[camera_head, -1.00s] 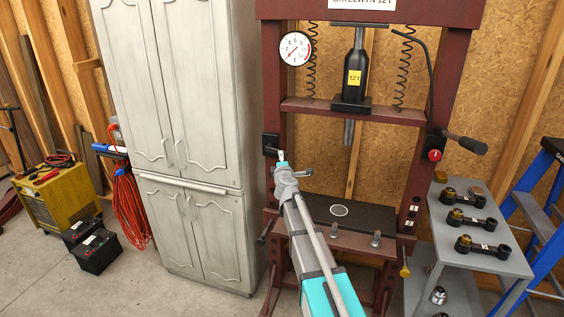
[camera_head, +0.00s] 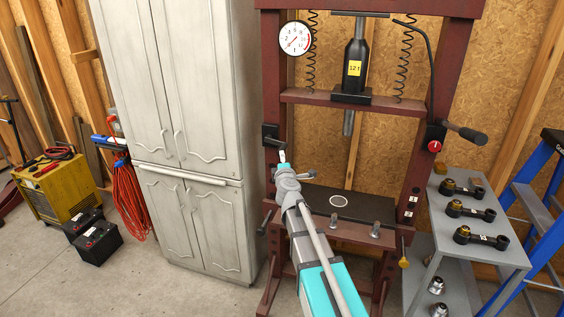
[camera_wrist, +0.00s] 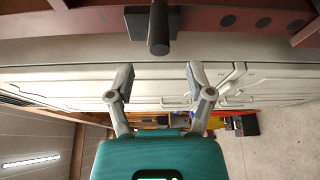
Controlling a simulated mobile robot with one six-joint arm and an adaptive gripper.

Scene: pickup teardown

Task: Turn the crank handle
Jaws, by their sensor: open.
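The crank handle (camera_wrist: 158,30) is a dark, round-ended grip on a black mount on the dark red press frame, at the top centre of the wrist view. In the head view its black mount (camera_head: 270,134) is on the press's left post, with the crank just above my gripper. My gripper (camera_head: 283,160) is raised in front of that post. In the wrist view my gripper (camera_wrist: 158,78) is open and empty, its fingers spread either side of the handle's line. The handle shows beyond the fingertips, and I see no contact. The fingers are small and partly hidden in the head view.
The press (camera_head: 443,80) carries a gauge (camera_head: 295,39), a black jack (camera_head: 355,60) and a lever (camera_head: 466,132) at right. A white cabinet (camera_head: 195,100) stands close on the left. A grey shelf cart (camera_head: 510,260) and blue ladder (camera_head: 535,205) are at right.

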